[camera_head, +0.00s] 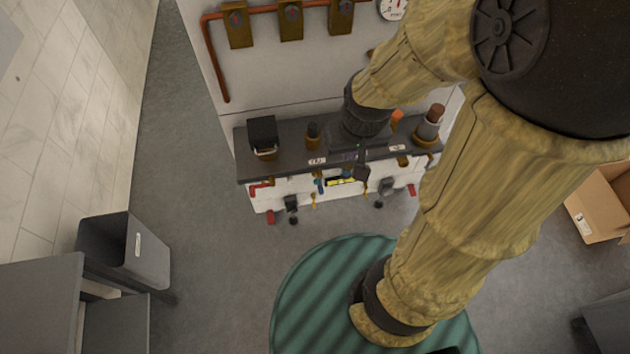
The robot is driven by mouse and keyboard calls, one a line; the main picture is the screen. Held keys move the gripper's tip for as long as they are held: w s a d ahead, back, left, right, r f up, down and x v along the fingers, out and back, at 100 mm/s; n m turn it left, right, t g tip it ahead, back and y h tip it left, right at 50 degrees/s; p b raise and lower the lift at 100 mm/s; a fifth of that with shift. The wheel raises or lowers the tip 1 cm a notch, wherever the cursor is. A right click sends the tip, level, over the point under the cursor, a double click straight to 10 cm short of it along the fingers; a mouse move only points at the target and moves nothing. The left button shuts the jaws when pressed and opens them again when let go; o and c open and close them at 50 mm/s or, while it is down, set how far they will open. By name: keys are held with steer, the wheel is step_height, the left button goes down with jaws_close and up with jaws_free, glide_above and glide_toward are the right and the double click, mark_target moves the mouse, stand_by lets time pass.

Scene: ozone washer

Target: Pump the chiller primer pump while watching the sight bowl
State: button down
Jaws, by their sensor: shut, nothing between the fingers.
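My gripper (361,172) is at the end of my arm, pointing down at the front edge of the dark bench top; its fingers are small and look shut and empty. A grey cylinder with a brown top and brass base (430,125) stands at the bench's right end, right of my gripper and apart from it. A small dark cylinder on a brass base (313,135) stands left of my gripper. I cannot tell which of these is the chiller primer pump. No sight bowl is clearly recognisable; my wrist and forearm hide part of the bench.
A black box on a brass base (262,133) stands at the left of the bench top (285,137). Copper piping (215,62) runs on the panel behind. A grey bin (125,250) is at left, an open cardboard box (598,205) at right. Grey floor at left is clear.

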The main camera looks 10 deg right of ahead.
steer(key=s+f+b+x, duration=0.1)
steer(key=s+b+x, duration=0.2)
steer(key=b+x, duration=1)
steer(key=s+a+b+x, duration=0.1)
steer(key=s+b+x, duration=0.2)
steer(key=b+x, duration=1)
steer(key=s+f+b+x, duration=0.1)
steer(key=s+b+x, duration=0.2)
steer(key=b+x, duration=0.95)
steer(key=w+f+m+t+h+b, duration=0.1)
steer(key=w+f+t+h+b, duration=0.2)
steer(key=w+f, duration=0.4)
steer(key=w+f+m+t+h+b, duration=0.2)
steer(key=w+f+t+h+b, duration=0.2)
steer(key=w+f+h, duration=0.3)
step_height(320, 180, down, 6)
steer(key=shift+w+a+r+t, duration=0.15)
steer(key=shift+w+t, duration=0.15)
steer(key=shift+t, duration=0.2)
steer(key=shift+w, duration=0.15)
